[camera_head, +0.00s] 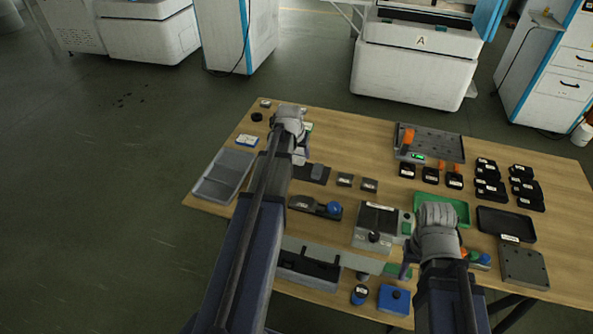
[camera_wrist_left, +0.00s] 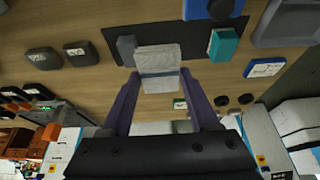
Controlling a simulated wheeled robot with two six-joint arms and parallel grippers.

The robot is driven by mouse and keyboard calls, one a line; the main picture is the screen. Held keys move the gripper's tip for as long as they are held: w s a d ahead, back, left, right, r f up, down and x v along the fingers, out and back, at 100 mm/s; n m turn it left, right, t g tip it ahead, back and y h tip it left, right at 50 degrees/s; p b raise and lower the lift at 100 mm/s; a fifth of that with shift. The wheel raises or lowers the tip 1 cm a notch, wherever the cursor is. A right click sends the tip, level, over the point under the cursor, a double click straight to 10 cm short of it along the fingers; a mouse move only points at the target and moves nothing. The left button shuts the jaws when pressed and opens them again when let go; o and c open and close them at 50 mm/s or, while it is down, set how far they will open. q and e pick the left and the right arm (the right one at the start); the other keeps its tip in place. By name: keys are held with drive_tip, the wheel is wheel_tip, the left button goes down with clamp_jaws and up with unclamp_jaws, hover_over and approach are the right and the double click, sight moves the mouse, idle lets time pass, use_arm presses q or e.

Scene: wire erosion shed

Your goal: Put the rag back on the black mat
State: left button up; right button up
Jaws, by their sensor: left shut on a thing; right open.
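The rag (camera_wrist_left: 158,66), a pale grey folded cloth with a darker band, is between the fingertips of my left gripper (camera_wrist_left: 159,76) in the left wrist view. My left gripper is shut on it. The black mat (camera_wrist_left: 196,38) lies on the table behind the rag in that view, and the rag overlaps its edge; I cannot tell the height between them. In the head view my left gripper (camera_head: 302,154) is by the mat (camera_head: 318,174), which my arm partly hides. My right gripper (camera_head: 408,262) is open over the table's front right, its fingers mostly hidden by its wrist.
A dark grey block (camera_wrist_left: 127,49), a teal block (camera_wrist_left: 223,45) and a blue item (camera_wrist_left: 220,8) are on or by the mat. Two small dark blocks (camera_head: 345,180) lie right of it. A grey tray (camera_head: 208,190) and a blue-white box (camera_head: 247,140) are at the left.

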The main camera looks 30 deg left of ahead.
use_arm(q)
hover_over(294, 169)
wheel_tip(294, 169, down, 9)
drive_tip(key=b, duration=0.9)
drive_tip(key=shift+s+f+b, duration=0.1)
drive_tip(key=shift+f+b, duration=0.05)
drive_tip(key=shift+b, duration=0.2)
drive_tip(key=shift+f, duration=0.2)
drive_tip(key=o, duration=1.2)
drive_tip(key=shift+r, duration=0.1)
drive_tip(key=p+v, duration=1.1)
drive_tip(key=v, duration=0.1)
drive_tip(key=shift+r, duration=0.15)
